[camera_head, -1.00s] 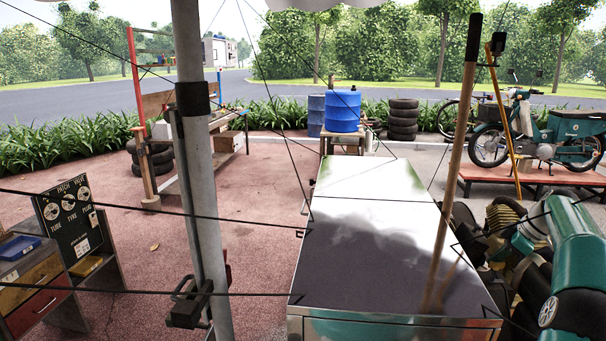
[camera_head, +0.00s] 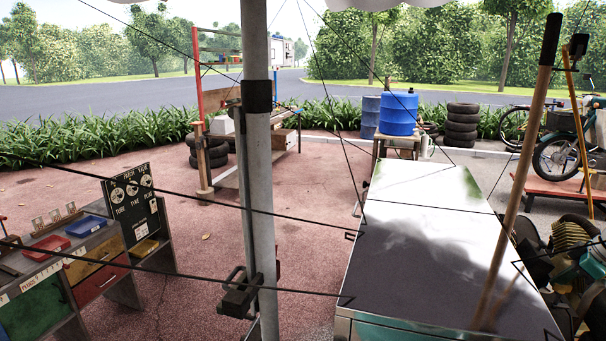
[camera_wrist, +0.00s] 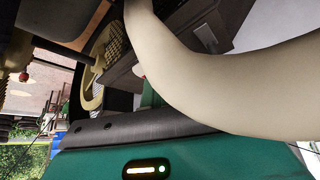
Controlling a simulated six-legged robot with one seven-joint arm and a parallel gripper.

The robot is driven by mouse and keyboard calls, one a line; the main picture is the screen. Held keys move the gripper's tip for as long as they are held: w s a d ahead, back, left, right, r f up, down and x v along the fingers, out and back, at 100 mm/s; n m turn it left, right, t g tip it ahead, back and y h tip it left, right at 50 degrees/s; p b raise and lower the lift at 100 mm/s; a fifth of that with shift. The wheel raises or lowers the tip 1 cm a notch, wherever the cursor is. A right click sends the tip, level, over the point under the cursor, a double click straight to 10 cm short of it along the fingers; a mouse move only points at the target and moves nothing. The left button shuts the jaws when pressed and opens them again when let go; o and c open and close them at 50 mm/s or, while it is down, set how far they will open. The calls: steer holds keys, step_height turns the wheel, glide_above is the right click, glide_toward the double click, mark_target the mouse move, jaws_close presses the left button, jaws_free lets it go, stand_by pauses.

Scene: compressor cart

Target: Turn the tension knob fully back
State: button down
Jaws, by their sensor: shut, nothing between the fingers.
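No tension knob can be made out for certain in either view. In the head view, compressor machinery with tan ribbed cylinders (camera_head: 556,238) stands at the right edge, partly cut off. The wrist view is tilted and shows a yellow mesh-faced round part (camera_wrist: 98,65) beside dark blocks. A small red part (camera_wrist: 24,76) shows at its left; I cannot tell what it is. A large beige curved form covers much of the right of the wrist view and hides what is behind it. My gripper's fingers are not visible in either view.
A metal-topped cabinet (camera_head: 425,265) fills the front right, with a wooden pole (camera_head: 520,160) rising beside it. A grey post (camera_head: 259,170) with dark lines stands in front. A bench with trays (camera_head: 62,252) is at left. Reddish paving between is clear.

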steer(key=shift+w+d, duration=0.2)
steer(key=shift+w, duration=0.1)
steer(key=shift+w+d, duration=0.4)
steer(key=shift+d, duration=0.1)
steer(key=shift+s+d, duration=0.2)
steer(key=shift+s, duration=0.1)
stand_by(0.3)
